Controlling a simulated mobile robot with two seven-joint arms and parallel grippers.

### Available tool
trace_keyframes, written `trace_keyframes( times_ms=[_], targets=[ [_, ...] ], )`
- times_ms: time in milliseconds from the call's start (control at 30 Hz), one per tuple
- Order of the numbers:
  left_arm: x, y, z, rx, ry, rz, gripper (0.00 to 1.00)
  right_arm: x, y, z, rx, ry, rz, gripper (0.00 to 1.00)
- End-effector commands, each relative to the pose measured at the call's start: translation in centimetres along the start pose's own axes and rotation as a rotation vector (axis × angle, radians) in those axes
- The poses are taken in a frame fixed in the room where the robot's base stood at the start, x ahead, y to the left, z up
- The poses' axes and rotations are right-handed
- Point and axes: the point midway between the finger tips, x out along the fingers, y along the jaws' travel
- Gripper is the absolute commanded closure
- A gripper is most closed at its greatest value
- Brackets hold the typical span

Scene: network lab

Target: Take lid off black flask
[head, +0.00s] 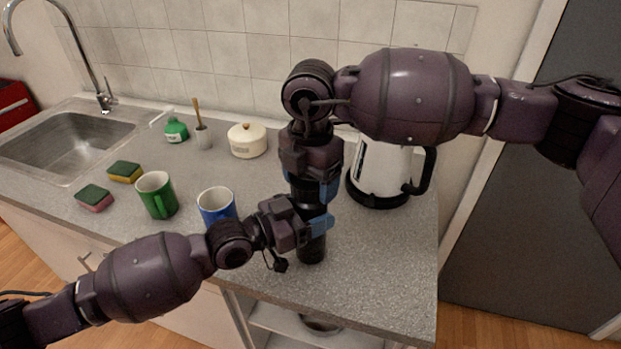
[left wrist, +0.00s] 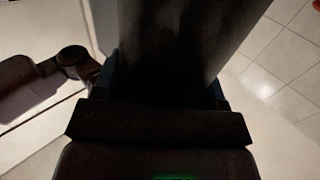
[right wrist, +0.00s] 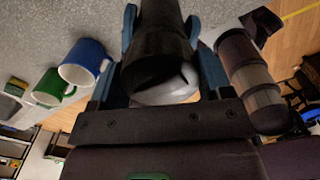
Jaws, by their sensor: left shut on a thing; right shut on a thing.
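The black flask (head: 311,250) stands upright near the counter's front edge; its lower part shows below my left gripper. My left gripper (head: 316,224) comes in from the left and is shut on the flask's body, which fills the middle of the left wrist view (left wrist: 180,45). My right gripper (head: 312,190) points down from above and is shut around the flask's top. In the right wrist view the lid's rounded dark end (right wrist: 165,82) lies between the blue fingers. The head view hides the lid behind my right gripper, and I cannot tell whether it is loose.
A blue mug (head: 217,205) stands close left of the flask, a green mug (head: 157,195) further left. A white kettle (head: 378,172) stands right behind my grippers. The front right counter (head: 380,285) is clear.

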Motion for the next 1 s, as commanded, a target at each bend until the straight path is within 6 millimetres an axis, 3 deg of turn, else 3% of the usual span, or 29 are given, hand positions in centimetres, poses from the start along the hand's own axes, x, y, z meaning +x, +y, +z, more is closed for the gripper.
trace_keyframes(
  times_ms=[267,1000],
  targets=[
    [-0.02,0.01,0.12,-0.002,-0.002,0.0,1.0,-0.04,0.01,0.0,-0.199,-0.001,0.0,0.56],
    [-0.03,0.01,0.13,-0.002,-0.003,0.0,1.0,-0.12,0.03,-0.02,-1.283,0.0,0.0,0.56]
  ],
)
